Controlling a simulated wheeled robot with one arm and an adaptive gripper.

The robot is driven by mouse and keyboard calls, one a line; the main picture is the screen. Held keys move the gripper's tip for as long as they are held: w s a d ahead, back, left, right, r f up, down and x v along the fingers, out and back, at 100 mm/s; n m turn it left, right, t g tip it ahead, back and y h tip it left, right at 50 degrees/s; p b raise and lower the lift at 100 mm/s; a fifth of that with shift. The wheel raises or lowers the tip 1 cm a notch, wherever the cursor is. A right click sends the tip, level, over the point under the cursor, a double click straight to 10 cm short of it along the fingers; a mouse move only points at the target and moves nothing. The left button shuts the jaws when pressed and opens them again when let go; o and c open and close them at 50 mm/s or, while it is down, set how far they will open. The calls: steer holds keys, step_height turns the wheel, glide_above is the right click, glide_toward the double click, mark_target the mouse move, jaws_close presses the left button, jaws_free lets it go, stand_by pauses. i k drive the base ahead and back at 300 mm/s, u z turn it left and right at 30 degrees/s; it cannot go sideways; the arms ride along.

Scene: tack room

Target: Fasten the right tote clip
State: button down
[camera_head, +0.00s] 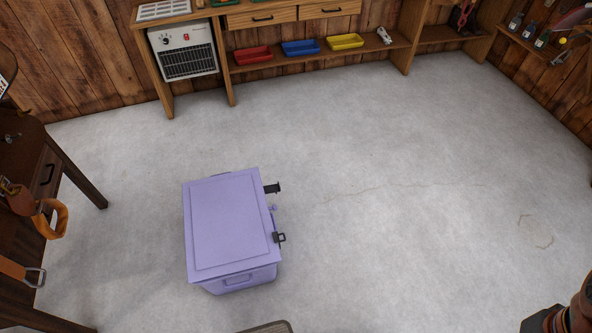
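A lilac tote (228,222) with its lid on stands on the floor, left of the middle. Two black clips are on its right-hand side. The far clip (272,188) sticks straight out from the tote, apart from its wall. The near clip (279,237) also juts out, close under the lid edge, with a loop-like end; whether it is latched I cannot tell. A small lilac catch (273,208) lies between them. Which clip counts as the right one is not clear from here.
Open concrete floor (400,200) lies right of the tote. A wooden bench with a white heater (184,51) and red (252,55), blue (300,47) and yellow (345,41) trays stands behind. A dark table (40,165) with hanging straps is at left.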

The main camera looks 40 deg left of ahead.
mark_target(275, 187)
steer(key=u, duration=0.45)
steer(key=i, duration=1.05)
steer(key=u, duration=1.35)
steer(key=i, duration=0.65)
steer(key=u, duration=0.6)
